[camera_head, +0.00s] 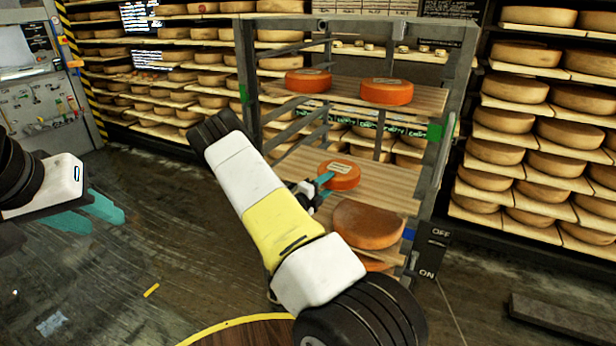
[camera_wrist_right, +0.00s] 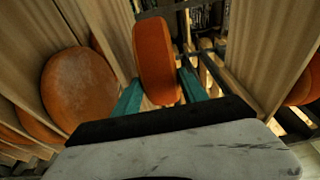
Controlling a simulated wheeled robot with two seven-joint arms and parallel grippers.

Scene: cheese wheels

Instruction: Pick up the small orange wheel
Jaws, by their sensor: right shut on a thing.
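The small orange wheel (camera_head: 340,175), with a pale label on top, is at the middle shelf (camera_head: 385,185) of the rack. My right gripper (camera_head: 326,182) reaches in from the left and is shut on it. In the right wrist view the wheel (camera_wrist_right: 155,62) stands between the two teal fingers (camera_wrist_right: 162,92). I cannot tell whether it touches the shelf boards. My left gripper (camera_head: 98,214) is open and empty over the floor at the far left.
Two larger orange wheels (camera_head: 308,81) (camera_head: 387,92) sit on the upper shelf. A big brown wheel (camera_head: 367,224) lies lower, with another orange one (camera_head: 376,264) below it. Grey rack posts (camera_head: 440,140) flank the shelves.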

